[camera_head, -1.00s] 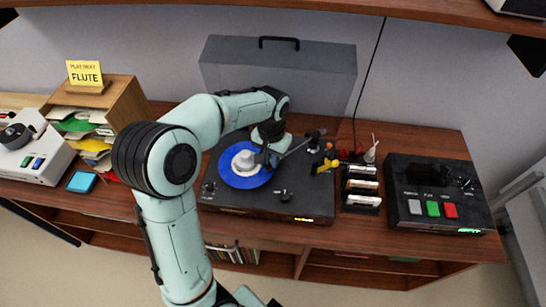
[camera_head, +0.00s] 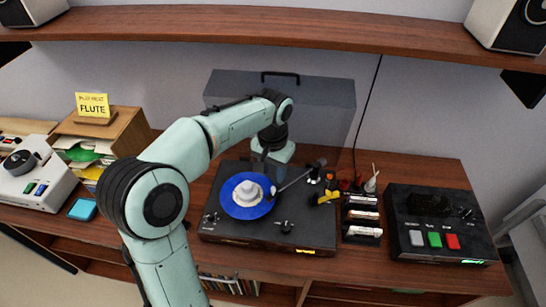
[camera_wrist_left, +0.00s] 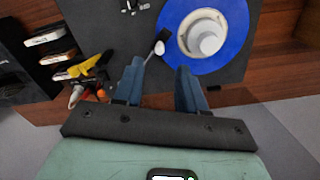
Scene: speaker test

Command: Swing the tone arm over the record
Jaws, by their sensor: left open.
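The turntable (camera_head: 320,230) is a black deck with a blue record (camera_head: 238,209) and a white raised centre piece (camera_head: 249,191). The tone arm (camera_head: 296,181) runs from its pivot at the back right, its dark head (camera_head: 272,191) at the record's right edge. My left gripper (camera_head: 272,160) is behind the record, its fingers hardly visible there. In the left wrist view the gripper (camera_wrist_left: 160,70) is open and empty. The tone arm's head (camera_wrist_left: 163,38) lies just beyond the fingertips, beside the blue record (camera_wrist_left: 235,40). My right gripper is out of view.
A clear grey lid (camera_head: 330,100) stands behind the deck. Yellow-handled tools (camera_head: 325,197) and a rack of small boxes (camera_head: 362,215) are right of it, then a black button box (camera_head: 440,225). A wooden sorter (camera_head: 125,127) with a FLUTE note (camera_head: 92,104) stands left. A shelf (camera_head: 300,42) hangs above.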

